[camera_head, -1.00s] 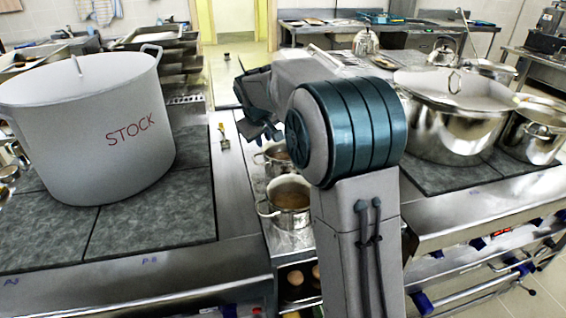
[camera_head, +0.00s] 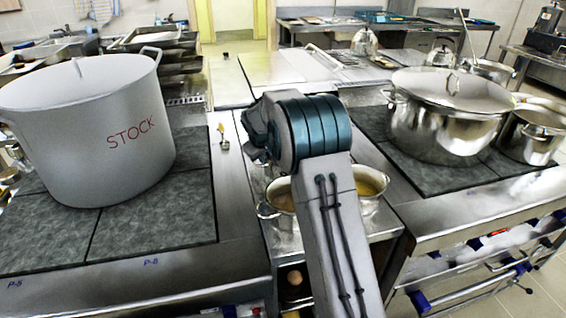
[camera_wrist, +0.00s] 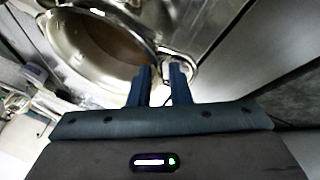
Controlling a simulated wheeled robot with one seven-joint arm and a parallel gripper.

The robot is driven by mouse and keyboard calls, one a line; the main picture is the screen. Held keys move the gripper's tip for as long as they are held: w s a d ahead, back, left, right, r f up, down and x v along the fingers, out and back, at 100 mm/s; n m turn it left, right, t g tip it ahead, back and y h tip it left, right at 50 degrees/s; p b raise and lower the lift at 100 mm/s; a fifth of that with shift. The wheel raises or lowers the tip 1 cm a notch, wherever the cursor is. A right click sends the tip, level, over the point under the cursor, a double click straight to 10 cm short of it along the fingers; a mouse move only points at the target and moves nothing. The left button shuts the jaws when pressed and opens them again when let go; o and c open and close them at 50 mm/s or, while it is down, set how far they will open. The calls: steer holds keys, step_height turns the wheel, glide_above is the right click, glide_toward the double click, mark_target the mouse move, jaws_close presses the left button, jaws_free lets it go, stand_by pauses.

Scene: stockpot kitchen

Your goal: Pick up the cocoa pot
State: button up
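Small steel pots stand on the low counter between the two stoves. The left one (camera_head: 284,208) has brown contents and is partly covered by my arm; I take it for the cocoa pot. Another pot (camera_head: 370,205), with yellowish contents, is right of my arm. In the wrist view a steel pot with a brownish inside (camera_wrist: 98,45) fills the upper left, with a handle at its right side. My gripper (camera_wrist: 160,72) is open there, its two blue fingers apart and close to that handle. Contact cannot be told. In the head view my arm hides the fingers.
A large white STOCK pot (camera_head: 90,130) stands on the left stove. A big lidded steel pot (camera_head: 445,120) and a smaller pot (camera_head: 535,130) stand on the right stove. A yellow-handled brush-like tool (camera_head: 223,138) lies on the left counter strip.

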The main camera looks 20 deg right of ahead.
steer(key=shift+x, duration=0.8)
steer(key=shift+c, duration=0.4)
jaws_close()
steer(key=shift+w+r, duration=0.1)
steer(key=shift+r, duration=0.1)
